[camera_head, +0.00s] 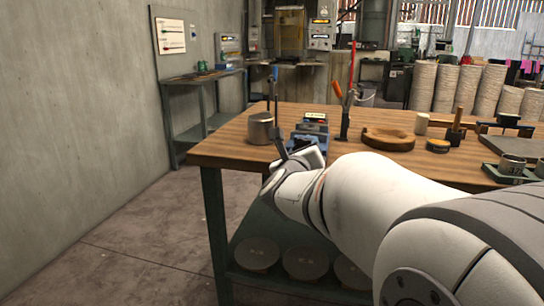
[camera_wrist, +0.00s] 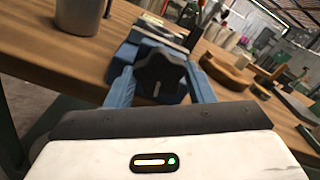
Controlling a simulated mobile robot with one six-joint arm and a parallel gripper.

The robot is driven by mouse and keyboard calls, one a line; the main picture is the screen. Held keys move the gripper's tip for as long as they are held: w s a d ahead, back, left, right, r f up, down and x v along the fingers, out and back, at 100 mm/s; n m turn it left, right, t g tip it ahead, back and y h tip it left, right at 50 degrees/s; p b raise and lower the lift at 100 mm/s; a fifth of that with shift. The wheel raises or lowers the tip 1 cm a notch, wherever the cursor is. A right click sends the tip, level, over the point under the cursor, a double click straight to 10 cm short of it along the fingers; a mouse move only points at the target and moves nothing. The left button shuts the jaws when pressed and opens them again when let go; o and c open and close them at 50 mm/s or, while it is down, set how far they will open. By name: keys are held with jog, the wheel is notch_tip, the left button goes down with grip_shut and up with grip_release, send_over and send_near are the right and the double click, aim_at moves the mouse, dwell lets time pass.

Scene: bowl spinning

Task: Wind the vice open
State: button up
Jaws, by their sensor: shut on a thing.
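The blue vice (camera_head: 312,129) stands at the near left edge of the wooden workbench. In the wrist view the vice (camera_wrist: 152,36) lies straight ahead, with a dark, lobed knob (camera_wrist: 160,73) on its near end. My gripper (camera_wrist: 161,80) has its two blue fingers on either side of this knob and is shut on it. In the head view my gripper (camera_head: 293,157) reaches the front of the vice, and my wrist hides the knob. How far apart the vice's jaws are cannot be told.
A grey metal cup (camera_head: 261,129) holding tools stands just left of the vice. A dark tray with cups (camera_head: 513,170) lies farther right. The bench's edge (camera_head: 235,160) is close to my wrist.

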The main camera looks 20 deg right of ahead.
jog(key=shift+n+p, duration=5.6)
jog(key=shift+n, duration=11.2)
jog(key=o, duration=1)
jog(key=shift+c, duration=0.2)
